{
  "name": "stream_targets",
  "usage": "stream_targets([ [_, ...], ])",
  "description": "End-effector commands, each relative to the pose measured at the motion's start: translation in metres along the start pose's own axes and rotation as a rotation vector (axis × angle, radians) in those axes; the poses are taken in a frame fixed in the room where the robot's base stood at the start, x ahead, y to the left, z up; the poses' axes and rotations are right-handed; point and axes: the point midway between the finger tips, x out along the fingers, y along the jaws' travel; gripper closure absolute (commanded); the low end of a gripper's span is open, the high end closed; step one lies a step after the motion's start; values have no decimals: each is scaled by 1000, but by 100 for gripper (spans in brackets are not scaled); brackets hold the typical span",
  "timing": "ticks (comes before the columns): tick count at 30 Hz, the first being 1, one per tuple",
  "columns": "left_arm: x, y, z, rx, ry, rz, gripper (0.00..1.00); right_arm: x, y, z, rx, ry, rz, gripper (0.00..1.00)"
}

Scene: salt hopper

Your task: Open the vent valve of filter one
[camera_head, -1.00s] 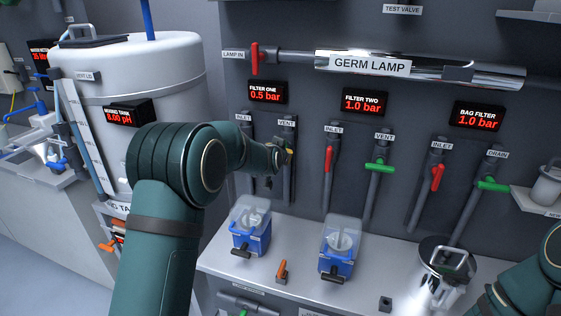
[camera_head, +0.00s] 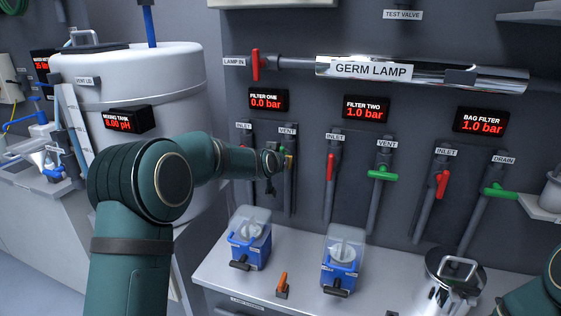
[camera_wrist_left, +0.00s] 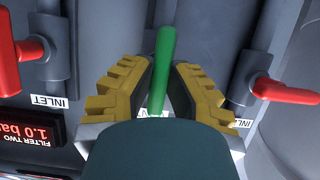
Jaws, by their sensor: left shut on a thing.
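The vent valve of filter one has a green handle (camera_wrist_left: 164,62), seen in the left wrist view between my left gripper's yellow fingers. The handle stands upright in that picture, lengthwise along its grey pipe. My left gripper (camera_wrist_left: 158,75) is shut on it. In the head view my arm's wrist hides most of this valve, and the gripper (camera_head: 283,163) shows only in part beside the VENT label (camera_head: 287,131). The filter one display (camera_head: 268,101) reads 0.0 bar. My right arm shows at the lower right edge of the head view; its gripper is out of view.
The red inlet handle (camera_wrist_left: 286,91) of filter one is close beside my gripper. Filter two has a red inlet handle (camera_head: 330,167) and a green vent handle (camera_head: 382,174) set crosswise. Blue boxes (camera_head: 250,245) with clear lids stand on the shelf below.

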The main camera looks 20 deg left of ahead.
Motion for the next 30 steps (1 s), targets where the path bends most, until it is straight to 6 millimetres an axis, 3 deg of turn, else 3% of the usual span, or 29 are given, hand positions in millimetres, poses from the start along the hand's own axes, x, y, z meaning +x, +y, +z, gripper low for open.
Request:
stream_targets([
  [1, 0, -1, -2, 0, 6, -2, 80, 0, 0, 0, 0, 0, 0, 54],
  [3, 0, -1, -2, 0, 5, -2, 55, 0, 0, 0, 0, 0, 0, 54],
  [4, 0, 0, -2, 0, 5, -1, 54, 0, 0, 0, 0, 0, 0, 54],
  [17, -9, 0, -1, 1, 1, 0, 54, 0, 0, 0, 0, 0, 0, 54],
  [30, -90, 1, -2, 0, 5, 1, 54, 0, 0, 0, 0, 0, 0, 54],
])
